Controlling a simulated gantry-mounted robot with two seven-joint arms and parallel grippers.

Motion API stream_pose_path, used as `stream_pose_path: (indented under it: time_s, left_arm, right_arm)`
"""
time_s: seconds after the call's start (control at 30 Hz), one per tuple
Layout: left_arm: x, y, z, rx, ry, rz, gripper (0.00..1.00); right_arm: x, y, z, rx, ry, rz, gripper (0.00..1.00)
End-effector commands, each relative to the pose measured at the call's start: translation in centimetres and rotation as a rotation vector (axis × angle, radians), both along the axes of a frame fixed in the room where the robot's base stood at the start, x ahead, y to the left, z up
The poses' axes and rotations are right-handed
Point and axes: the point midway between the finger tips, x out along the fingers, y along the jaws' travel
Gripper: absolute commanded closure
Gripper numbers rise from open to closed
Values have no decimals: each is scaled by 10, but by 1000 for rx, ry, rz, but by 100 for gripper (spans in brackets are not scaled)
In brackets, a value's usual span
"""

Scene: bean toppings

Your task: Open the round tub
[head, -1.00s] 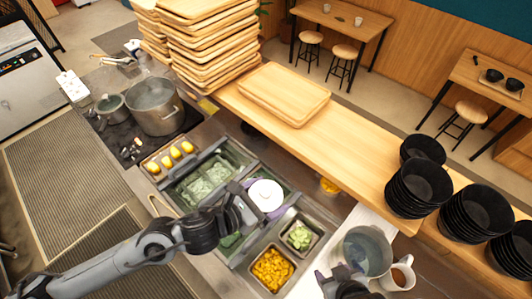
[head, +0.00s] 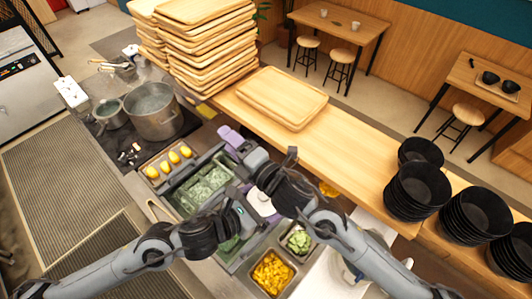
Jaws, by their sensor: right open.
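The round tub (head: 262,206) shows as a white patch with a little purple near it, in the row of inserts at the counter's middle. My arms cover much of it, so I cannot tell whether its lid is on. My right gripper (head: 260,152) is open, just beyond the tub's far side. A lavender piece (head: 230,138) shows at its far left end; I cannot tell whether it is part of the gripper. My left gripper (head: 240,215) is at the tub's left side. Its fingertips are hidden, and contact is unclear.
Green-filled pans (head: 203,187), a tray of yellow items (head: 168,161), a pan of orange cubes (head: 272,274) and a pan of pale green pieces (head: 298,241) surround the tub. A large pot (head: 153,111) stands at the back left. Stacked black bowls (head: 418,190) line the right.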

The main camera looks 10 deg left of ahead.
Motion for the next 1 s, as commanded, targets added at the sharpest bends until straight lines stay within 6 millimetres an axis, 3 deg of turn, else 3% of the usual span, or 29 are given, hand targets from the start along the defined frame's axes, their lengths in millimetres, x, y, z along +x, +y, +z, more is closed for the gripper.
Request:
stream_pose_path:
  time_s: [0.13, 0.3, 0.47, 0.63, 0.8, 1.0]
  left_arm:
    - [0, 0, 1, -1, -2, 0, 62]
    - [0, 0, 1, -1, -2, 0, 62]
    - [0, 0, 1, -1, -2, 0, 62]
    - [0, 0, 1, -1, -2, 0, 62]
    - [0, 0, 1, -1, -2, 0, 62]
    - [0, 0, 1, -1, -2, 0, 62]
  right_arm:
    - [40, 9, -33, -264, -244, 57, 41]
    - [97, -16, -60, -559, -513, 101, 41]
    - [150, -57, -63, -788, -717, 121, 41]
    - [195, -103, -50, -977, -875, 129, 41]
    - [152, -46, -19, -1006, -1063, 362, 41]
    - [84, 0, 9, -1083, -1325, 737, 41]
